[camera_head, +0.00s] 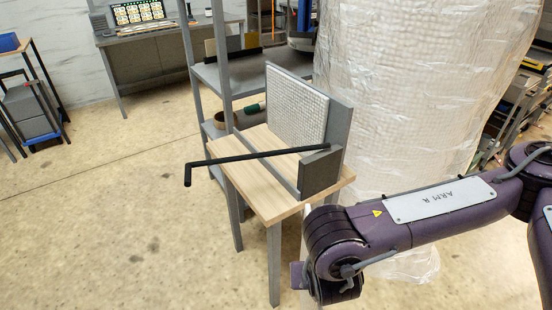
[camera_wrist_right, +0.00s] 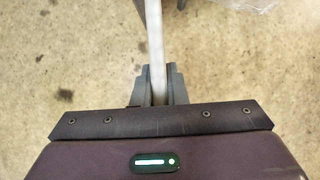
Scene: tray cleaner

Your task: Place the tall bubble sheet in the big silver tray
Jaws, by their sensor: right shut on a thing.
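My right gripper (camera_wrist_right: 158,85) is shut on a thin pale sheet (camera_wrist_right: 155,40), seen edge-on in the right wrist view. It looks like a bubble sheet, but its face is not visible. In the head view my right arm reaches in from the right in front of the table, and its fingers are hidden. A big silver-grey tray (camera_head: 341,115) stands upright on the wooden table, with a white bumpy sheet (camera_head: 296,106) upright against its front face. The held sheet is apart from this tray. My left gripper is not in view.
The small wooden table (camera_head: 262,205) has a black bar (camera_head: 235,158) across it, its bent end sticking out left, and a dark grey block (camera_head: 319,172) at the right. A large plastic-wrapped column (camera_head: 410,80) stands close behind.

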